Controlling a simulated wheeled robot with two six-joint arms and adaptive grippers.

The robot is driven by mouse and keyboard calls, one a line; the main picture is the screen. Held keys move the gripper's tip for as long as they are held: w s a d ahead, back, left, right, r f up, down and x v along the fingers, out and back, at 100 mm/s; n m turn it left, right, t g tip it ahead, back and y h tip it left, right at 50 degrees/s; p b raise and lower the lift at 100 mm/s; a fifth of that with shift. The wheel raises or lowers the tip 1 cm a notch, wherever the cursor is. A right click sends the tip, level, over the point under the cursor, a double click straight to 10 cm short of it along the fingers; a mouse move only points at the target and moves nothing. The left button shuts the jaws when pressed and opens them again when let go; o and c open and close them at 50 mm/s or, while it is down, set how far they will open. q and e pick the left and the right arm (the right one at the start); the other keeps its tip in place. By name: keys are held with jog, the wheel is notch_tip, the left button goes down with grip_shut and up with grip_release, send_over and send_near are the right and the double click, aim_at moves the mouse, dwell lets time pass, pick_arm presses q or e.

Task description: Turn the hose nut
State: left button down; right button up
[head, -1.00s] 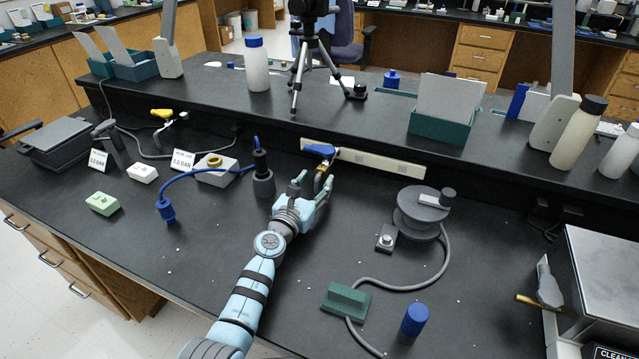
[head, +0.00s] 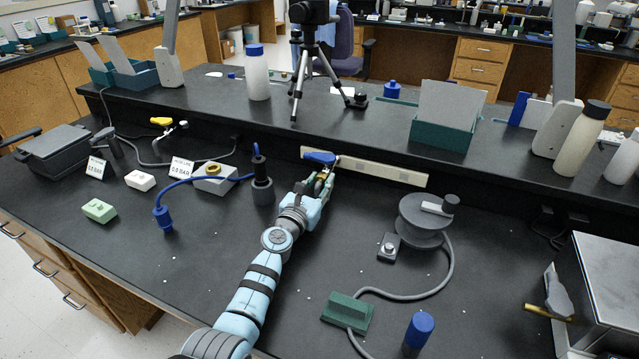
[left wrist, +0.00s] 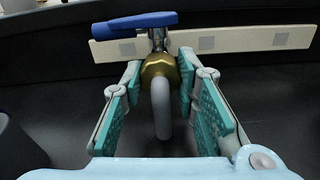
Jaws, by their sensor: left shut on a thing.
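The brass hose nut (left wrist: 160,69) sits under a valve with a blue lever handle (left wrist: 137,24), at the front of a cream wall strip (left wrist: 210,41). A grey curved spout or hose (left wrist: 162,108) hangs below the nut. In the head view the blue handle (head: 319,157) shows just beyond my left gripper (head: 319,183), whose fingers mostly hide the nut. In the left wrist view its two teal-padded fingertips lie on either side of the nut, shut on it. My right gripper is not in view.
A black bottle-like stand (head: 262,180) is close left of my left gripper, with a blue hose (head: 200,178) running left from it. A grey box with a brass ring (head: 215,181) stands further left. A grey round device (head: 424,220) and its cable are to the right.

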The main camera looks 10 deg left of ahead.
pick_arm(q)
jog(key=shift+n, duration=0.4)
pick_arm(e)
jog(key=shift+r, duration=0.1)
pick_arm(q)
jog(key=n+p, duration=0.1)
jog(key=n, duration=0.3)
jog(key=shift+n, duration=0.3)
jog(key=n, duration=0.2)
jog(key=shift+n, duration=0.4)
jog(key=n+p, duration=0.1)
jog(key=n, duration=0.1)
jog(key=shift+n, duration=0.3)
jog(key=n+p, duration=0.1)
jog(key=n, duration=0.4)
jog(key=n+p, duration=0.1)
jog(key=n, duration=0.5)
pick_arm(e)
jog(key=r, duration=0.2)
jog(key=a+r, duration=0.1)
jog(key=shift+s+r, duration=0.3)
